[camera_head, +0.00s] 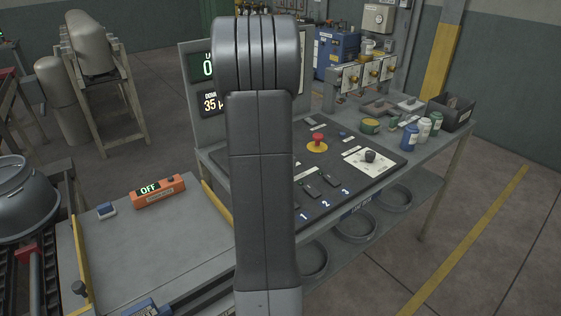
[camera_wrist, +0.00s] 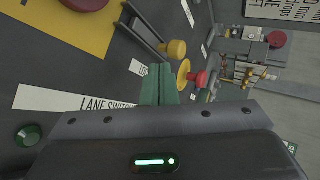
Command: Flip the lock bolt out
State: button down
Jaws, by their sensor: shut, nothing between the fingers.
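In the wrist view my gripper (camera_wrist: 159,84) shows as two green fingers pressed together, with nothing between them. A dark slotted bar (camera_wrist: 146,30) with a yellow knob (camera_wrist: 177,49) at its end lies just beyond the fingertips; it looks like the lock bolt. A label beginning "LO" (camera_wrist: 138,67) beside it is partly covered by the fingers. A yellow disc (camera_wrist: 183,74) and a red knob (camera_wrist: 201,79) appear just right of the fingers. I cannot tell whether the fingers touch any of these. In the head view my arm hides the gripper and the bolt.
A dark control panel (camera_head: 381,173) carries a red button (camera_head: 318,138) and numbered switches. Bottles (camera_head: 409,138) and a black bin (camera_head: 451,113) stand at its right. In the wrist view, a "LANE SWITCH" label (camera_wrist: 60,99) and green knob (camera_wrist: 28,135) lie left.

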jog(key=v, duration=0.3)
jog(key=shift+s+a+f, duration=0.1)
jog(key=shift+a, duration=0.1)
jog(key=shift+s+d+r+p, duration=0.1)
jog(key=shift+s+r+p, duration=0.15)
jog(key=shift+p, duration=0.15)
jog(key=p+v, duration=0.1)
jog(key=v, duration=0.5)
jog(key=shift+s+p, duration=0.3)
jog(key=shift+s, duration=0.1)
jog(key=shift+r, duration=0.1)
